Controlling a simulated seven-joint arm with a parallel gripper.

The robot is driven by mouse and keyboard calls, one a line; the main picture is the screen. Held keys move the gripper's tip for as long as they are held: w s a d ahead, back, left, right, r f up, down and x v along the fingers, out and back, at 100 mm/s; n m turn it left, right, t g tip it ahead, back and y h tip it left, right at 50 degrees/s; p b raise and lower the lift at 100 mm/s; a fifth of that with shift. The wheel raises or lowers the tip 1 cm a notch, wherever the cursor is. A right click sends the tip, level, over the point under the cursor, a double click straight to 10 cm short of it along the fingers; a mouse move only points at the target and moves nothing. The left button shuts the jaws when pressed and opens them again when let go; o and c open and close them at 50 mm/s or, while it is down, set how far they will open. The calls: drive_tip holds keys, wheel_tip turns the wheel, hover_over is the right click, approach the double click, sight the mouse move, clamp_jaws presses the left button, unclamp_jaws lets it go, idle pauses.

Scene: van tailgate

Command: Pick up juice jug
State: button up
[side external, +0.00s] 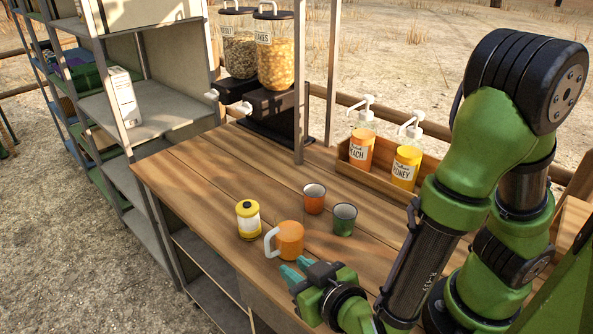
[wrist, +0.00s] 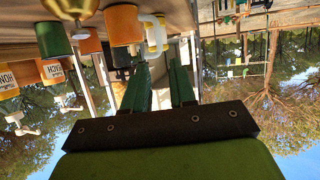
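The juice jug, an orange jug (side external: 290,240) with a white handle on its left side, stands upright on the wooden table in the side view. In the upside-down wrist view the orange jug (wrist: 122,25) shows at the top, left of the fingertips, with its pale handle to the right. My gripper (side external: 295,267) is just in front of the jug, near the table's front edge. In the wrist view its two green fingers (wrist: 160,75) are spread apart with nothing between them. I see no contact with the jug.
A yellow-and-white canister (side external: 248,219) stands left of the jug. An orange cup (side external: 314,198) and a green cup (side external: 343,219) stand behind it. Pump bottles (side external: 361,149) sit in a wooden box at the back. Cereal dispensers (side external: 275,50) and shelving (side external: 160,105) stand farther left.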

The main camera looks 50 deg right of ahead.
sight(269, 246)
drive_tip(key=x, duration=1.5)
drive_tip(key=shift+d+f, duration=0.15)
drive_tip(key=shift+d, duration=0.1)
clamp_jaws()
